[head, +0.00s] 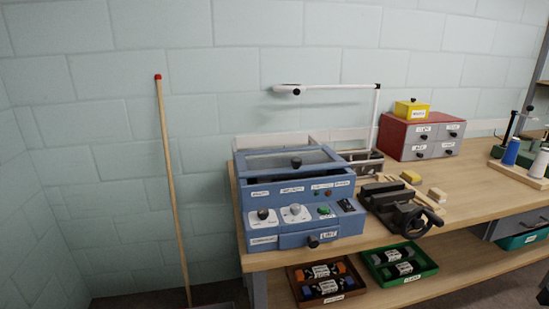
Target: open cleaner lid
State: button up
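The cleaner appears to be the blue box-shaped machine (300,184) at the left end of the wooden workbench. Its lid (263,162) is a blue frame around a clear pane on top, with a dark round knob (296,162) near its front edge. The lid looks closed, lying nearly flat. The front panel carries two knobs, a green button and small labels too small to read surely. A drawer (318,238) with a dark knob sits low on the front and looks shut. My gripper is not in view.
A dark vise (398,208) stands right of the machine on the workbench (470,210). A white lamp arm (335,86) extends above and behind it. A red drawer cabinet (391,135) stands farther right. Trays (400,264) sit on the lower shelf.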

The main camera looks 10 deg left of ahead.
aim_at(242, 170)
jog(key=u, duration=0.4)
jog(key=i, duration=1.2)
jog(key=z, duration=0.55)
